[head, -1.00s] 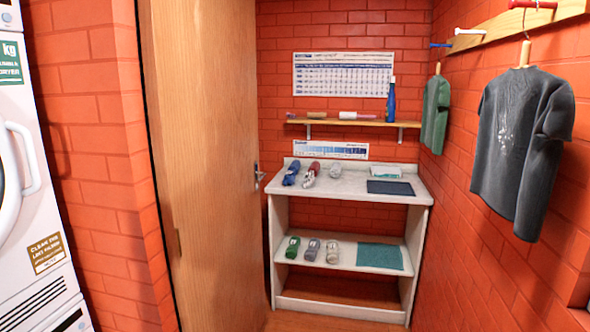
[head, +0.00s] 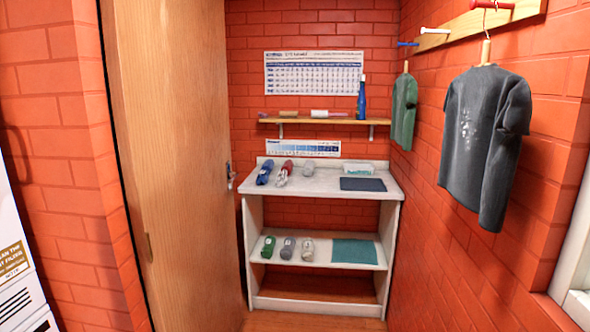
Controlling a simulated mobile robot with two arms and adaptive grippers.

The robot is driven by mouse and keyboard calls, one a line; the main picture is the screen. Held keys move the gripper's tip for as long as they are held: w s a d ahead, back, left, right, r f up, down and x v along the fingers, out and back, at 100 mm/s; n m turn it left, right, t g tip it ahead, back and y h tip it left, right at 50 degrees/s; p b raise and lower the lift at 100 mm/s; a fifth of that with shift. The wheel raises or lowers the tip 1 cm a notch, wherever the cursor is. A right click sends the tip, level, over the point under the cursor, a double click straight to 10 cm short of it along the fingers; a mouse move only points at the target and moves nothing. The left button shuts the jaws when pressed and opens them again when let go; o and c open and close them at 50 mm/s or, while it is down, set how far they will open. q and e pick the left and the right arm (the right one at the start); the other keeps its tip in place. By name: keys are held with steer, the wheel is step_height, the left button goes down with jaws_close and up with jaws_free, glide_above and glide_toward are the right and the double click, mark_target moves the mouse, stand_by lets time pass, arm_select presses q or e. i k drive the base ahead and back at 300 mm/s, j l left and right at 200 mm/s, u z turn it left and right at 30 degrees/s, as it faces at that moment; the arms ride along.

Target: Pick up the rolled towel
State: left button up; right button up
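Several small rolled bundles that look like rolled towels lie on a white shelf unit (head: 390,247) against the back wall. On its top are a blue roll (head: 265,172), a red and white roll (head: 284,173) and a grey roll (head: 308,170). On the lower shelf are a green roll (head: 268,247), a grey roll (head: 288,248) and a pale roll (head: 308,250). I cannot tell which one the task means. Neither of my grippers is in view.
A wooden door (head: 180,170) stands to the left. A dark flat cloth (head: 363,184) and a teal cloth (head: 354,251) lie on the unit. A wall shelf (head: 325,121) holds a blue bottle (head: 362,97). A dark shirt (head: 485,140) hangs at right.

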mark_target(289, 165)
steer(key=i+l+z, duration=0.1)
steer(key=i, duration=1.75)
